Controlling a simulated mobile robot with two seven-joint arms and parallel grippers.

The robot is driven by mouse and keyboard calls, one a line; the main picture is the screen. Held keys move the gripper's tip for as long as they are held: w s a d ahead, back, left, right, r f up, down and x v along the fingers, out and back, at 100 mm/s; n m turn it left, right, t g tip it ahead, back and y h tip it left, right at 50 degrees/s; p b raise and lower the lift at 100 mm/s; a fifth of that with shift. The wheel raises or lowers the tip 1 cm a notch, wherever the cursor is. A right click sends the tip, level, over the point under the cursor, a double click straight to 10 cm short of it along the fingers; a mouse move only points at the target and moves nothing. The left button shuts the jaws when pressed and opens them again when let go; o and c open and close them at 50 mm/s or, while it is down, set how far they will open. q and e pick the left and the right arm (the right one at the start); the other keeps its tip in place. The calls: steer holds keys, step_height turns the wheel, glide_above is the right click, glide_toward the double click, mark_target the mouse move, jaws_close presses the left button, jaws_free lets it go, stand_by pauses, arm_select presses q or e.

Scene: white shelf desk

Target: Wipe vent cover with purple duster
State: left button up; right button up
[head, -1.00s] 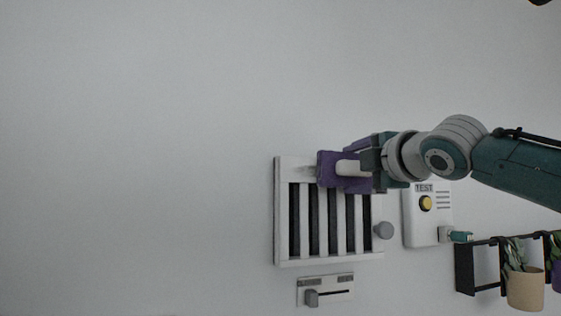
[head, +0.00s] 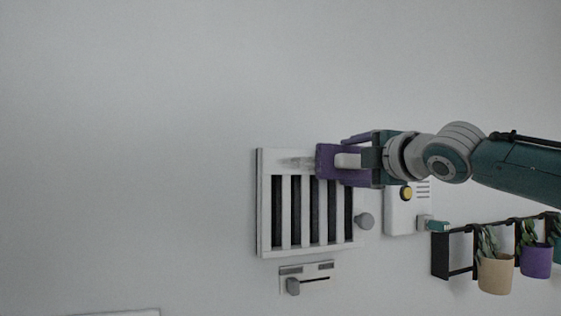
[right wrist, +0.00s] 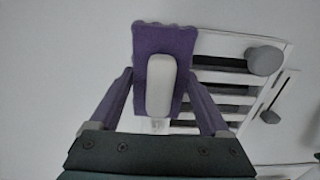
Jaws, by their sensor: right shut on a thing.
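The white vent cover (head: 266,200) with dark slots is on the wall, with a grey smudge (head: 296,162) along its upper edge. My right gripper (head: 352,160) is shut on the pale handle of the purple duster (head: 327,165). The duster overlaps the vent cover's upper right part and hides it; whether it touches is unclear. In the right wrist view the duster (right wrist: 148,38) sits between the gripper's purple fingers (right wrist: 160,85), with the vent cover (right wrist: 222,45) behind it to the right. My left gripper is not in view.
A slider plate (head: 306,278) is below the vent. A rack of pots (head: 495,275) hangs lower right. The wall left is bare.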

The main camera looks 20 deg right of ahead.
mark_target(329, 161)
steer(key=shift+a+b, duration=0.35)
steer(key=shift+a, duration=1.85)
steer(key=shift+s+a, duration=0.15)
steer(key=shift+a, duration=2.85)
steer(key=shift+a+b, duration=0.3)
steer(key=shift+a, duration=1.5)
steer(key=shift+s, duration=0.1)
steer(key=shift+s+d+p, duration=0.15)
steer(key=shift+s+p, duration=0.15)
steer(key=shift+s, duration=1.15)
steer(key=shift+s+d+p, duration=0.1)
steer(key=shift+s+p, duration=0.2)
steer(key=shift+s, duration=1.1)
